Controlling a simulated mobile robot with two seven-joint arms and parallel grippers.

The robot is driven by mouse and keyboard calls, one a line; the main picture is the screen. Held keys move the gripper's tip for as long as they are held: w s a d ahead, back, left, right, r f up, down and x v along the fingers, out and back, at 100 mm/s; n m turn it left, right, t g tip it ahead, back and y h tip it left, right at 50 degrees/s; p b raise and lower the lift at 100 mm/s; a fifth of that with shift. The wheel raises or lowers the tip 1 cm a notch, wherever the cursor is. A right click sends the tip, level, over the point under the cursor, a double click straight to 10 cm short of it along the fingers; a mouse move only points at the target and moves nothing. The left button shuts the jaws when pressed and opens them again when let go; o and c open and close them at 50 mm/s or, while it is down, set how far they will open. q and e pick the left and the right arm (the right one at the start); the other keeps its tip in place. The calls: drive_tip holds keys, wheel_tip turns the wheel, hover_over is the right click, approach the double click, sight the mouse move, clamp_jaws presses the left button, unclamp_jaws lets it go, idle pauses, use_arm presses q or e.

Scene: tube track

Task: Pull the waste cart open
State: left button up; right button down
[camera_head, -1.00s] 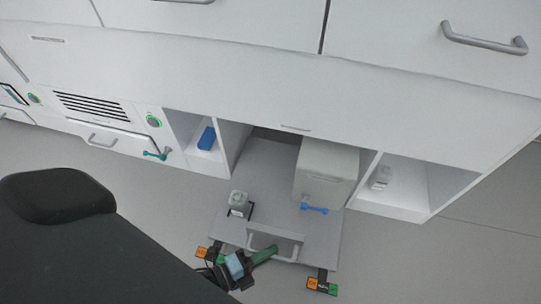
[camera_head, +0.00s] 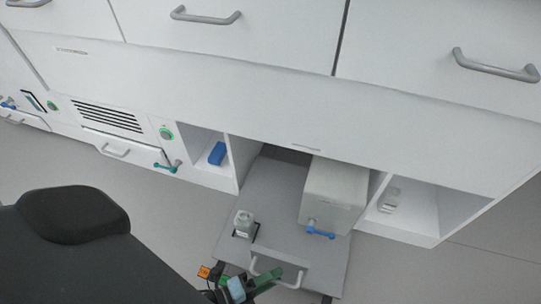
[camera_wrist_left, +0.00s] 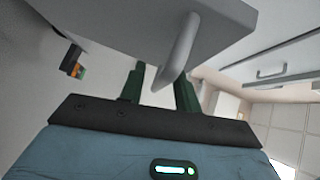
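The waste cart (camera_head: 273,195) is a grey flat platform standing out of the bay under the white cabinet, with a light loop handle (camera_head: 279,274) at its front edge. My left gripper (camera_head: 268,279) is at this handle, its green fingers spread apart. In the left wrist view, the handle bar (camera_wrist_left: 178,52) reaches between the two fingers (camera_wrist_left: 160,88), closer to the right one, with a gap on the left. Whether the bar touches a finger, I cannot tell. My right gripper is not in view.
A grey box (camera_head: 332,196) with a blue-handled valve and a small clear-topped container (camera_head: 243,222) stand on the cart. Open cubbies flank the bay; the left holds a blue item (camera_head: 218,153). Drawers with bar handles (camera_head: 496,66) are above. Floor to the left is clear.

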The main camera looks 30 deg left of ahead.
use_arm(q)
drive_tip(key=p+v, duration=0.1)
drive_tip(key=v, duration=0.7)
drive_tip(key=shift+p, duration=0.4)
drive_tip(key=shift+d, duration=0.1)
drive_tip(key=shift+r, duration=0.1)
